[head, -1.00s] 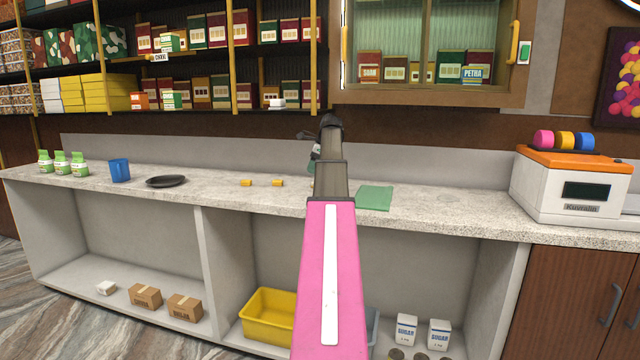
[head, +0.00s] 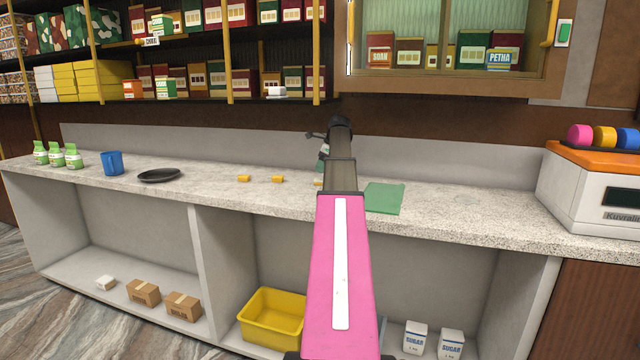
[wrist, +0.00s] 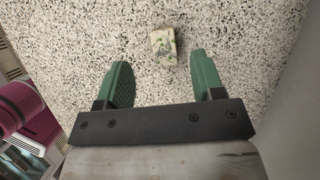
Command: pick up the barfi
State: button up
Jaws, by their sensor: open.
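A small block, pale cream with green patches, which looks like the barfi (wrist: 164,44), lies on the speckled counter in the wrist view. My gripper (wrist: 160,62) is open and empty, its two green fingers apart. The block shows between the fingertips and slightly past them, nearer the right finger, touching neither. The height of my fingers above it is hard to tell. In the head view my arm hides the block, and only a bit of my gripper (head: 323,150) shows beyond the arm.
On the counter (head: 480,218) are yellow pieces (head: 244,179), a black plate (head: 160,175), a blue mug (head: 112,163), green-labelled bottles (head: 73,156) and a green sheet (head: 384,198). An orange-topped white machine (head: 590,195) stands at right. A wall cabinet (head: 450,85) hangs above.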

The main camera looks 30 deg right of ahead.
aim_at(318, 179)
jog(key=shift+d+x, duration=0.15)
jog(key=shift+x, duration=1.35)
jog(key=shift+d+x, duration=0.1)
jog(key=shift+x, duration=1.35)
jog(key=shift+f, duration=0.1)
jog(key=c, duration=1)
